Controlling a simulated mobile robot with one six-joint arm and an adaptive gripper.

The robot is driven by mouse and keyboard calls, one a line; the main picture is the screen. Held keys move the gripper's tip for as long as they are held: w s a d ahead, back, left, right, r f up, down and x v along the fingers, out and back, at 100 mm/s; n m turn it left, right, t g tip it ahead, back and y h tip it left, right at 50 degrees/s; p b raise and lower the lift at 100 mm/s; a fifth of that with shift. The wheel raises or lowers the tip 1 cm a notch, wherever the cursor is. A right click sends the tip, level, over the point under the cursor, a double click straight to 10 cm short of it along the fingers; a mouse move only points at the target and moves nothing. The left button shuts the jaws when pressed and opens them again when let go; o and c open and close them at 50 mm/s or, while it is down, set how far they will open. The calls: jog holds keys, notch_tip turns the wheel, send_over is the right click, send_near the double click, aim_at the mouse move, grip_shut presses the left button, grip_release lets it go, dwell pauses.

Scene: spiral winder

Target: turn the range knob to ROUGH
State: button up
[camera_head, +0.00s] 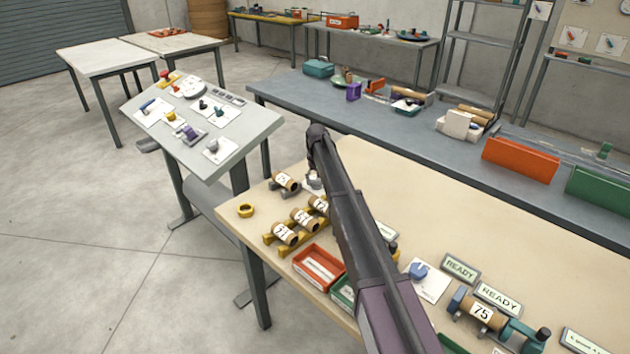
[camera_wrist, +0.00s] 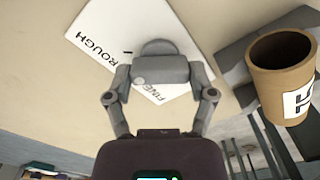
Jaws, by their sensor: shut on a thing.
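The range knob (camera_wrist: 160,64) is a grey knob on a white card (camera_wrist: 112,30), seen upside down in the wrist view. The card reads ROUGH on the left and FINE below the knob. My gripper (camera_wrist: 162,80) is shut on the knob, with one finger on each side. A small dark mark shows on the card just left of the knob. I cannot tell which word the knob points to. In the head view my gripper (camera_head: 314,172) is over the knob by the table's far left edge, and my arm hides part of that area.
A blue knob (camera_head: 418,270) is right of my arm.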

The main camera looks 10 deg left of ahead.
jog(key=shift+d+m, duration=0.1)
jog(key=shift+m, duration=0.9)
jog(key=shift+s, duration=0.1)
jog(key=o, duration=1.1)
jog(key=shift+c, duration=0.2)
